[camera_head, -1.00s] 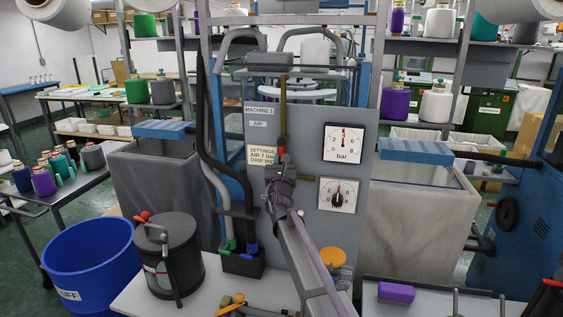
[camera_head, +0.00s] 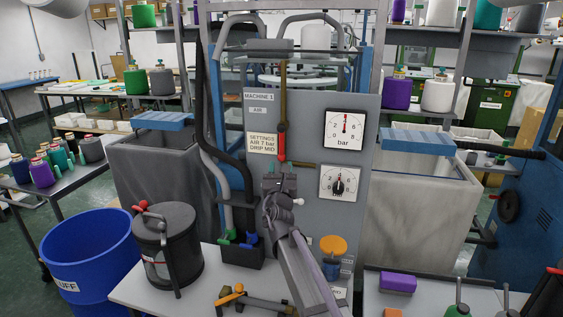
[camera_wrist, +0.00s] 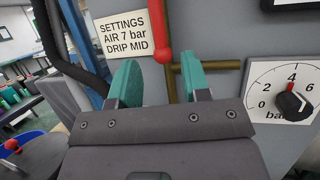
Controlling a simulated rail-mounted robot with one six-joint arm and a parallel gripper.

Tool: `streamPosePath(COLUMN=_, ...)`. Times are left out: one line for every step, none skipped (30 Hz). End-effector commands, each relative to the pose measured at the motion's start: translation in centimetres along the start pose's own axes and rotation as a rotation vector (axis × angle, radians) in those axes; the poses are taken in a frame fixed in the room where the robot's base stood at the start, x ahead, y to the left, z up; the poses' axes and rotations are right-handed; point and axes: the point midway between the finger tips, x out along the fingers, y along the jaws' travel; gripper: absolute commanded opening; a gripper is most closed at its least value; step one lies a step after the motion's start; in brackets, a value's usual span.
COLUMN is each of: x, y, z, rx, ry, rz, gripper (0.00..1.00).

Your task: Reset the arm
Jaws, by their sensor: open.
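My gripper (camera_head: 279,180) is in front of the grey machine panel (camera_head: 262,185), below the settings label (camera_head: 264,143). In the wrist view my gripper (camera_wrist: 160,85) shows two green fingers spread apart with nothing between them. A red-ended lever (camera_head: 282,145) on a brass pipe stands just above the gripper; its red part also shows in the wrist view (camera_wrist: 158,25), beyond the fingertips. The upper bar gauge (camera_head: 344,130) and a lower dial with a black knob (camera_head: 339,184) are right of the gripper. Whether a finger touches the panel cannot be told.
A dark lidded canister (camera_head: 167,250) stands on the white bench at left, beside a blue bin (camera_head: 88,252). A purple block (camera_head: 398,283) lies at front right. An orange knob (camera_head: 333,245) is low on the panel. Hoses (camera_head: 205,110) run down the panel's left side.

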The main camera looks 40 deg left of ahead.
Motion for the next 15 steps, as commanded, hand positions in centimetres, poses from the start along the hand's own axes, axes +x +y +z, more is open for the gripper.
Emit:
streamPosePath(x=-1.29, y=-0.04, z=-0.23, rx=0.0, ry=0.0, rz=0.001, gripper=0.43)
streamPosePath(x=-1.62, y=-0.02, z=-0.18, rx=0.0, ry=-0.001, rz=0.001, gripper=0.43)
streamPosePath(x=-1.9, y=0.0, z=-0.11, rx=0.0, ry=-0.001, rz=0.001, gripper=0.43)
streamPosePath(x=-2.0, y=0.01, z=-0.07, rx=0.0, ry=-0.001, rz=0.0, gripper=0.43)
streamPosePath(x=-2.02, y=0.02, z=-0.03, rx=0.0, ry=-0.001, rz=0.0, gripper=0.43)
streamPosePath(x=-1.99, y=0.03, z=0.02, rx=0.0, ry=-0.001, rz=0.0, gripper=0.43)
streamPosePath(x=-1.94, y=0.04, z=0.04, rx=0.0, ry=-0.001, rz=0.0, gripper=0.43)
streamPosePath(x=-1.91, y=0.04, z=0.05, rx=0.0, ry=-0.001, rz=0.0, gripper=0.43)
streamPosePath(x=-1.89, y=0.04, z=0.05, rx=0.0, ry=-0.001, rz=0.0, gripper=0.43)
streamPosePath(x=-1.89, y=0.04, z=0.05, rx=0.0, ry=0.0, rz=0.0, gripper=0.43)
streamPosePath(x=-1.88, y=0.04, z=0.05, rx=0.0, ry=0.0, rz=0.0, gripper=0.43)
streamPosePath(x=-1.88, y=0.04, z=0.04, rx=0.0, ry=0.0, rz=0.0, gripper=0.43)
streamPosePath(x=-1.87, y=0.03, z=0.04, rx=0.0, ry=0.0, rz=0.0, gripper=0.43)
streamPosePath(x=-1.87, y=0.03, z=0.04, rx=0.0, ry=0.0, rz=0.0, gripper=0.43)
streamPosePath(x=-1.87, y=0.03, z=0.04, rx=0.0, ry=0.0, rz=0.0, gripper=0.43)
